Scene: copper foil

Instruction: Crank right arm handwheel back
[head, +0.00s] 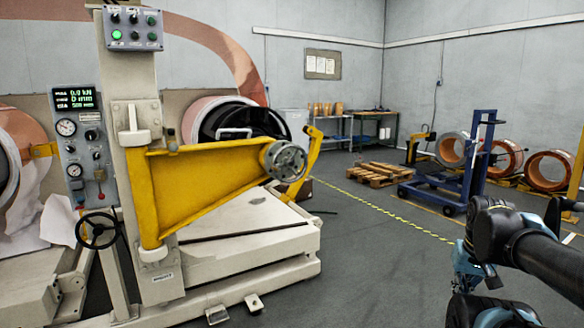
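A yellow arm (198,188) is hinged on a cream column and reaches right across the machine. A second, black handwheel (97,230) is on the machine's left side, below the control panel. My black and blue arm (490,232) shows at the lower right, well apart from the grey handwheel. I cannot make out my gripper's fingers in this view.
The machine's cream base (245,235) fills the left and middle, with small feet on the floor in front. Grey floor (365,270) is clear between the base and my arm. A blue trolley (465,170), pallets (376,174) and copper coils (551,170) stand farther back.

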